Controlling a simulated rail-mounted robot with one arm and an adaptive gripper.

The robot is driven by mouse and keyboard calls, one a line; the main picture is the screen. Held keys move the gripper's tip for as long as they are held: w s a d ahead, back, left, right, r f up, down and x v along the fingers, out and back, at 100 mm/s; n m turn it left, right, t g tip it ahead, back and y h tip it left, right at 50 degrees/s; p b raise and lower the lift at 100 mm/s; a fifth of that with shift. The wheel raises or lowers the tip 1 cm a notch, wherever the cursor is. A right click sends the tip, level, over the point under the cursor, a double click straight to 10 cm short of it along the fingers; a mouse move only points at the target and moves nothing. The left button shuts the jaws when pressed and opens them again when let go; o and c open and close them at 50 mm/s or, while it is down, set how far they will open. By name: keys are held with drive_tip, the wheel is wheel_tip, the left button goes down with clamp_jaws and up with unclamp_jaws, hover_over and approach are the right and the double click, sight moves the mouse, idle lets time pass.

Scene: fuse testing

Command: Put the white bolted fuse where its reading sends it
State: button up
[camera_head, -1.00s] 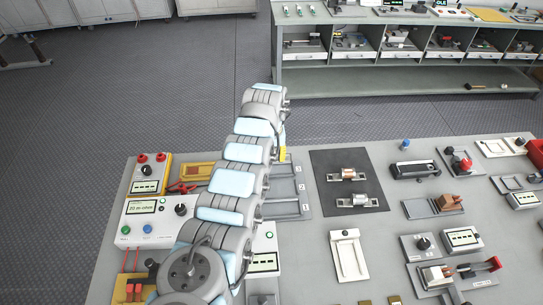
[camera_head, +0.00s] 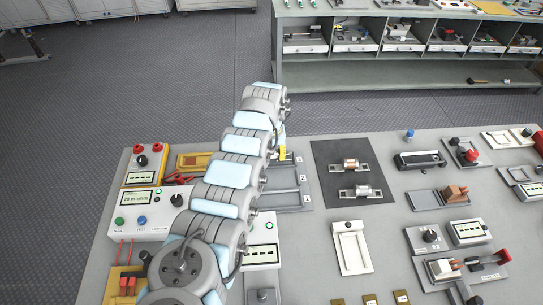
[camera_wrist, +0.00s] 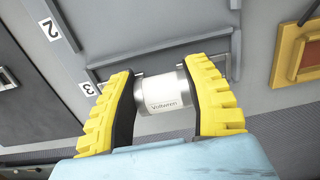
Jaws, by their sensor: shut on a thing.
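The white fuse (camera_wrist: 165,104) is a short cylinder with a printed label and metal ends, seen in the wrist view. My gripper (camera_wrist: 161,75) is shut on it, one yellow finger at each end. The fuse is over or at the bay marked 3 of the grey numbered tray (camera_wrist: 150,40); I cannot tell whether it touches. In the head view my arm covers much of the tray (camera_head: 288,208), and only a yellow bit of my gripper (camera_head: 282,153) shows. The meter (camera_head: 140,212) at left has a lit display, too small to read surely.
A dark mat (camera_head: 333,155) with two metal-ended fuses lies right of the tray. A yellow-rimmed box (camera_wrist: 294,55) is on the tray's other side. A white fixture (camera_head: 352,248), a black holder (camera_head: 420,160) and several devices crowd the right of the bench.

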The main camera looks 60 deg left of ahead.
sight(272, 154)
drive_tip(key=shift+f+b, duration=0.3)
drive_tip(key=shift+f, duration=0.4)
drive_tip(key=o, duration=1.3)
wheel_tip(272, 154, up, 11)
drive_tip(key=shift+f, duration=0.1)
drive_tip(key=shift+r, duration=0.6)
